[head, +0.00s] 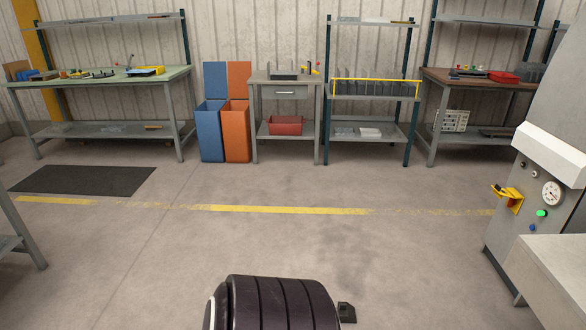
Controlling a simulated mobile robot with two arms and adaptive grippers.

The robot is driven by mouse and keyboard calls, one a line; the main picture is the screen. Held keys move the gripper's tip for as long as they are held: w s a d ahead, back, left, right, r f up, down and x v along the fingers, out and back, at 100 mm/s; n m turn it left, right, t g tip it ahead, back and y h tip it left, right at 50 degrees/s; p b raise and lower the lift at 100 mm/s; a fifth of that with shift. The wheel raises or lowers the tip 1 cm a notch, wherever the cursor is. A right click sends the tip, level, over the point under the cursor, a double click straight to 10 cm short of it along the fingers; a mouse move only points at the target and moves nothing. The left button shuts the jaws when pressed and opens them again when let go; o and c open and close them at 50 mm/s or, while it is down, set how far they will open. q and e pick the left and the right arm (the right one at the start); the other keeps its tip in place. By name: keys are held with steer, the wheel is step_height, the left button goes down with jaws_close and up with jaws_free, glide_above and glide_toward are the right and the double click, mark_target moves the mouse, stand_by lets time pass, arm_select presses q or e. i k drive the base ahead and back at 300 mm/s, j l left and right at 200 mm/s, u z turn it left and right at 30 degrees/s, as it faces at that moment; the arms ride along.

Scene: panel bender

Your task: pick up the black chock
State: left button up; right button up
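A small black block (346,312), which looks like the chock, sits on the floor at the bottom of the head view. It is just right of a dark, ribbed drum (285,303) lying on its side. Whether it touches the drum I cannot tell. The drum is cut off by the bottom edge of the view. Neither of my grippers is in view.
The concrete floor beyond the drum is clear up to the yellow line (290,209). A grey machine (510,255) with a gauge stands at the right. A dark mat (82,180) lies at the left. Benches, blue (210,132) and orange (237,133) bins and shelves line the wall.

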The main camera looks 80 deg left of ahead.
mark_target(346, 313)
steer(key=u, duration=2.05)
